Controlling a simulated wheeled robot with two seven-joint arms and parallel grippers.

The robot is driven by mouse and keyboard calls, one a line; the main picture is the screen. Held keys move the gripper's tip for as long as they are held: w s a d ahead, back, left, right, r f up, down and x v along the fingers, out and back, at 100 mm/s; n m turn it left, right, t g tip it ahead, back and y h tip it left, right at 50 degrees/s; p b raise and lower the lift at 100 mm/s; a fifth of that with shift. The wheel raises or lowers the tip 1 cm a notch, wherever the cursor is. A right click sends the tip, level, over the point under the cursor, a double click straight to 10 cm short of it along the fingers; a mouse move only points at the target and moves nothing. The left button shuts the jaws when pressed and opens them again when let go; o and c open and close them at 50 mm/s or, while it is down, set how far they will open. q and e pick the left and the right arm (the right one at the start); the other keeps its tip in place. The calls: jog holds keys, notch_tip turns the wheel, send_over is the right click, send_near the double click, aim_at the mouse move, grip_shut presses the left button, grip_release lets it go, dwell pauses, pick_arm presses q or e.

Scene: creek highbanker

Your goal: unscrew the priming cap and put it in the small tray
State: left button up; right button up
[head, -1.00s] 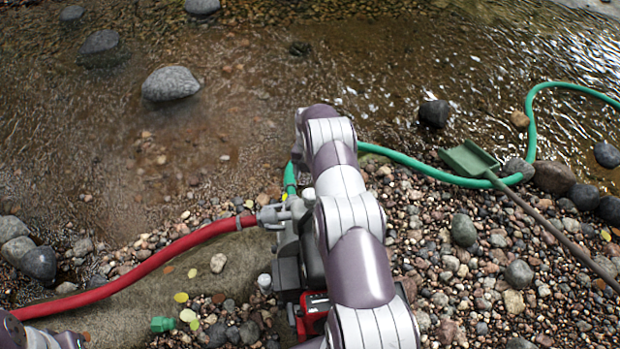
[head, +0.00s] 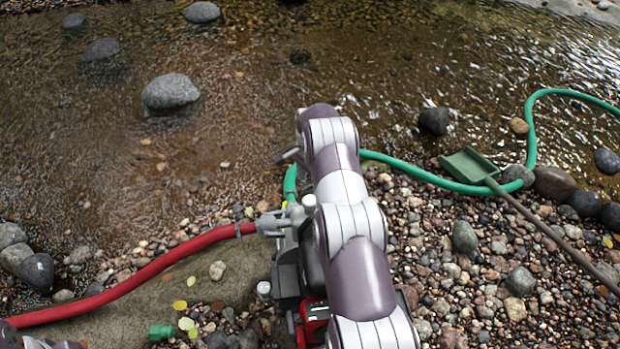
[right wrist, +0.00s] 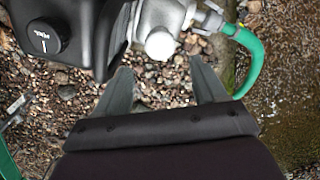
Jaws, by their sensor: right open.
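The priming cap looks to be the pale grey round cap (right wrist: 160,45) on top of the pump in the right wrist view. In the head view a pale cap (head: 309,202) shows on the pump beside my right arm. My right gripper (right wrist: 163,84) is open and empty; the cap is ahead of its fingertips and between them sideways, with a gap.
The black engine housing (right wrist: 42,38) with its dial stands close to the left finger. A red hose (head: 140,275) runs left from the pump; a green hose (head: 425,176) runs right, past a green scoop (head: 470,164). A green fitting (head: 161,331) lies on gravel.

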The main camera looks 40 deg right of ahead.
aim_at(310, 200)
notch_tip(310, 200, down, 11)
jog(key=b, duration=0.7)
jog(key=shift+r, duration=0.15)
